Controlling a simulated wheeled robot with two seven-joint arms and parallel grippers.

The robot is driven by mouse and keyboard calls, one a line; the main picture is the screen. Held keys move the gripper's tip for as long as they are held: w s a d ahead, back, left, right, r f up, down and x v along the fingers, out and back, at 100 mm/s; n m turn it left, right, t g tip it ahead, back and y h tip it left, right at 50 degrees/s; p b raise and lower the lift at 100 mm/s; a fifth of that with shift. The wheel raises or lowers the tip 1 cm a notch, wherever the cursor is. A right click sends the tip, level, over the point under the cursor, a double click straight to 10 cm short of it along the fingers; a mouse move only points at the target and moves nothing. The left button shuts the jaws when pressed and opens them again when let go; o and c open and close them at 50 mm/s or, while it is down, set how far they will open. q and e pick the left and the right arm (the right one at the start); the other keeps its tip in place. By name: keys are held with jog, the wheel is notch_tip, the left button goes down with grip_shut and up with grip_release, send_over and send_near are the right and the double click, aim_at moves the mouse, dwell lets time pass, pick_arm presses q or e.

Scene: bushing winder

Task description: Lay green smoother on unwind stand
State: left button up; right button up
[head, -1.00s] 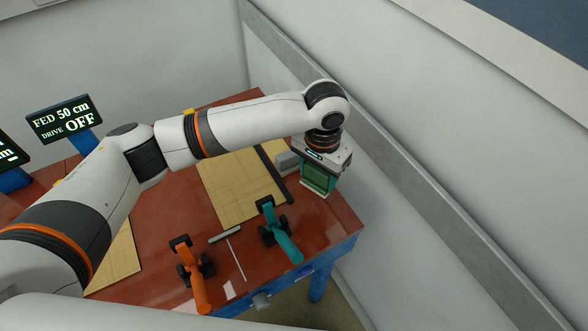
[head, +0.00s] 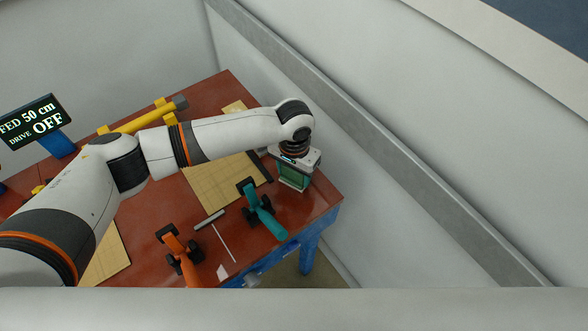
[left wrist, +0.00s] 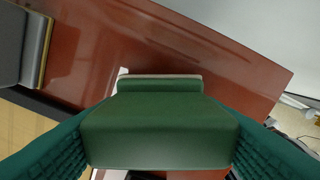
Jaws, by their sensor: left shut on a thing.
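The green smoother (head: 294,175) is a dark green block with a pale lower edge, near the right corner of the red-brown table. My left gripper (head: 293,180) is shut on it from above. In the left wrist view the green smoother (left wrist: 160,130) fills the space between the teal ribbed fingers (left wrist: 160,145), with the table top below; I cannot tell whether it touches the table. A yellow bar (head: 145,119) with a grey end lies in yellow supports at the back of the table; I cannot tell whether this is the unwind stand. My right gripper is out of view.
On the table (head: 310,203) are a teal-handled tool (head: 262,208), an orange-handled tool (head: 178,252), a small grey bar (head: 209,219) and a tan gridded sheet (head: 222,182). A display (head: 36,122) reads "FED 50 cm, DRIVE OFF". A wall with a grey rail (head: 370,150) runs close by on the right.

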pick_arm(q)
jog(key=o, duration=1)
jog(key=shift+o, duration=0.2)
notch_tip(320, 180, up, 12)
jog(key=b, duration=0.1)
jog(key=shift+r+b, duration=0.2)
jog(key=shift+b, duration=0.15)
jog(key=shift+s+f, duration=0.1)
